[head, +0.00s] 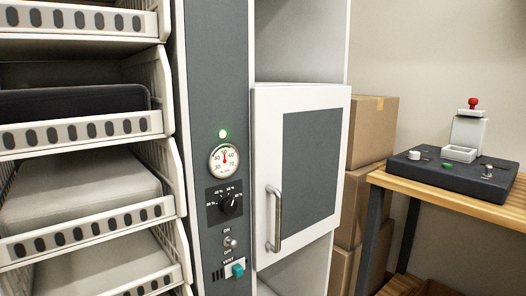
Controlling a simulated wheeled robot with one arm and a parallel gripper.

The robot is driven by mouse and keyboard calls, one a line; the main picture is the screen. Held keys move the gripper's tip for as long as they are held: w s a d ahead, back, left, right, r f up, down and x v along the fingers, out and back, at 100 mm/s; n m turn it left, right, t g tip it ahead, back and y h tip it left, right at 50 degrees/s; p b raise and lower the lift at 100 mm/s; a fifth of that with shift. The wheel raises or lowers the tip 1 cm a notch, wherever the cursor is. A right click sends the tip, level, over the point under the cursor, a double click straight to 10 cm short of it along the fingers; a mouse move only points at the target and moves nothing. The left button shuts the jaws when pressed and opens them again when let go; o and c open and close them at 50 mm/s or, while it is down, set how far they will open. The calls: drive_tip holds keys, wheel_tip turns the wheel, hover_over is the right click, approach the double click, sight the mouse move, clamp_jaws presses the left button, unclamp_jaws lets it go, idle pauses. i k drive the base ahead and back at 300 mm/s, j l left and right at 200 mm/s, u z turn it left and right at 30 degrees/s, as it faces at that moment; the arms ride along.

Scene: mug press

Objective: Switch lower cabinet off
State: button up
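A tall grey control panel (213,60) stands beside a cabinet with a white door. On the panel, a small toggle switch (230,242) sits between the labels ON and OFF. Its lever is too small to tell clearly which way it points. Above it are a black dial knob (229,204), a round gauge (224,160) with a red needle, and a lit green lamp (222,133). Below it is a teal switch (237,270) labelled VENT. The cabinet door (309,165) has a metal bar handle (276,218). My gripper is not in view.
White slotted trays (80,135) on the left hold a dark case and grey bundles. Cardboard boxes (368,130) are stacked right of the cabinet. A wooden table (450,202) at the right carries a dark device (450,175) with a red knob. Nothing blocks the panel's front.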

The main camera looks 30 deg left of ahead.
sight(232, 243)
drive_tip(key=l+u, duration=0.25)
drive_tip(key=u, duration=0.2)
drive_tip(key=k+l+u, duration=0.1)
drive_tip(key=u, duration=0.35)
drive_tip(key=k+l+u, duration=0.1)
drive_tip(key=l+u, duration=0.2)
drive_tip(key=u, duration=0.2)
drive_tip(key=k+l+u, duration=0.15)
drive_tip(key=u, duration=0.3)
drive_tip(key=k+l, duration=0.35)
drive_tip(key=k, duration=0.1)
